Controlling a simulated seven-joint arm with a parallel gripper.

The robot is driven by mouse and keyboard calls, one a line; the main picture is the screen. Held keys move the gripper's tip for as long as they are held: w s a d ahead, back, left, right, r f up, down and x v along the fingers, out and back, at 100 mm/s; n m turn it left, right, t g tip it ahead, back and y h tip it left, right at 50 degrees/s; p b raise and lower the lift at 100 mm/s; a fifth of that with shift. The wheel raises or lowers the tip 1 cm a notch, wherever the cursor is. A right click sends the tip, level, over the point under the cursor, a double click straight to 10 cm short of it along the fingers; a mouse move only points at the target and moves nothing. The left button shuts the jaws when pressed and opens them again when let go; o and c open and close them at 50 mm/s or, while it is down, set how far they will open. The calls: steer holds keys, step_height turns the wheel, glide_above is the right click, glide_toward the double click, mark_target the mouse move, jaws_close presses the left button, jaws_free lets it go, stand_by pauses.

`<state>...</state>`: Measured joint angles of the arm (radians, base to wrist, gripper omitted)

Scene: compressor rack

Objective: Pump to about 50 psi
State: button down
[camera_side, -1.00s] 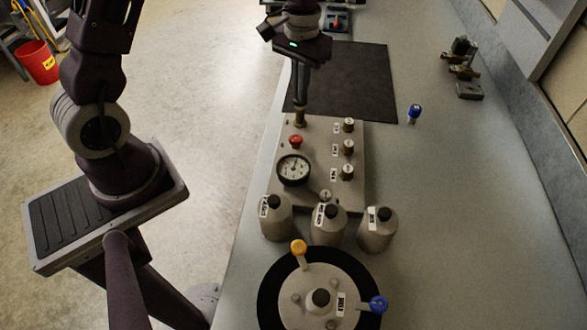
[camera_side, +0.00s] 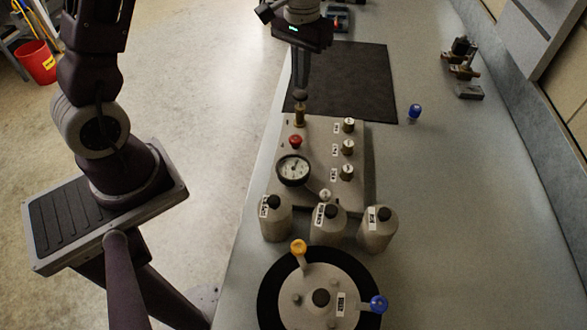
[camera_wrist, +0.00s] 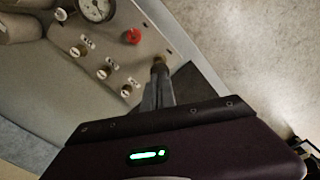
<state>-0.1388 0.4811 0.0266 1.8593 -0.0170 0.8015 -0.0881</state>
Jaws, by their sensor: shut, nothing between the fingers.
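The grey pump panel (camera_side: 320,196) lies on the bench. Its brass pump plunger (camera_side: 299,116) stands at the far left corner, with a round dark knob (camera_side: 300,95) on top. My gripper (camera_side: 301,88) is shut and points down right above the knob; I cannot tell whether it touches. In the wrist view the shut fingertips (camera_wrist: 160,72) partly hide the plunger (camera_wrist: 158,61). The round pressure gauge (camera_side: 293,169) has a white face; its needle points roughly upward, too small to read. A red button (camera_side: 296,140) sits between gauge and plunger.
Brass valve knobs (camera_side: 348,147) line the panel's right side. Several grey bottles (camera_side: 327,227) and a round rotor (camera_side: 318,277) with orange and blue handles stand in front. A black mat (camera_side: 358,80) lies behind. A blue-topped item (camera_side: 414,112) stands right.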

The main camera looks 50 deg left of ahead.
mark_target(300, 93)
steer(key=shift+f, duration=0.1)
stand_by(1.8)
stand_by(0.3)
steer(key=shift+f, duration=1.85)
steer(key=shift+r, duration=1.95)
steer(key=shift+f, duration=0.15)
steer(key=shift+r, duration=2.65)
